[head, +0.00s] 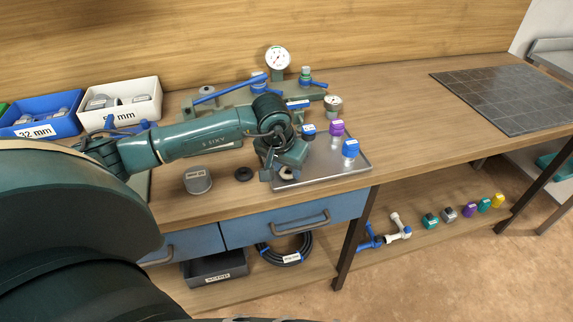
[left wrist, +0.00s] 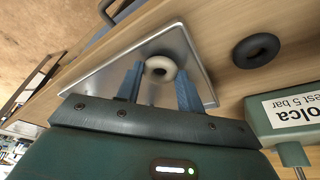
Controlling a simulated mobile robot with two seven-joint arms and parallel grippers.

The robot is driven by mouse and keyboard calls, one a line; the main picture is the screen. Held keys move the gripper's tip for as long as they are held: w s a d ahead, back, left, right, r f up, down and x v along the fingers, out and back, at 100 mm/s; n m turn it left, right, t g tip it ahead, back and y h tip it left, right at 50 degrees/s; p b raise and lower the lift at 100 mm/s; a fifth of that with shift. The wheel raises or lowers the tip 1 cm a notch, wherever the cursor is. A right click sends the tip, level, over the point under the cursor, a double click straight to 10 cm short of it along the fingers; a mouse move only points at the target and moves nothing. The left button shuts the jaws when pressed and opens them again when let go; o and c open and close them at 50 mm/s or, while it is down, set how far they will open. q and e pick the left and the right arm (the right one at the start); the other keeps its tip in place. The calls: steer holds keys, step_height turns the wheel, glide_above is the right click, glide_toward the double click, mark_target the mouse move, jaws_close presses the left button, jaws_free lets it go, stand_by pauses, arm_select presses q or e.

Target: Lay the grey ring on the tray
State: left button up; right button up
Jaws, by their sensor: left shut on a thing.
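The grey ring (left wrist: 160,69), pale and round, is between the blue fingers of my left gripper (left wrist: 158,88) in the left wrist view. The gripper is shut on it. In the head view my left gripper (head: 284,176) is over the near left corner of the metal tray (head: 318,176), and the ring shows only in part. The tray (left wrist: 112,72) lies behind the ring in the left wrist view. I cannot tell whether the ring touches it. My right gripper is not in view.
Blue-capped (head: 350,149), purple-capped (head: 337,129) and dark-blue-capped (head: 308,131) parts stand on the tray. A black ring (head: 243,174) and a grey cylinder (head: 198,180) are left of it. The manifold with its gauge (head: 277,59) is behind. The tray's near part is bare.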

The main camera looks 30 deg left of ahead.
arm_select(q)
steer(key=shift+f+b, duration=0.2)
steer(key=shift+b, duration=0.15)
steer(key=o, duration=0.9)
steer(key=shift+r, duration=0.1)
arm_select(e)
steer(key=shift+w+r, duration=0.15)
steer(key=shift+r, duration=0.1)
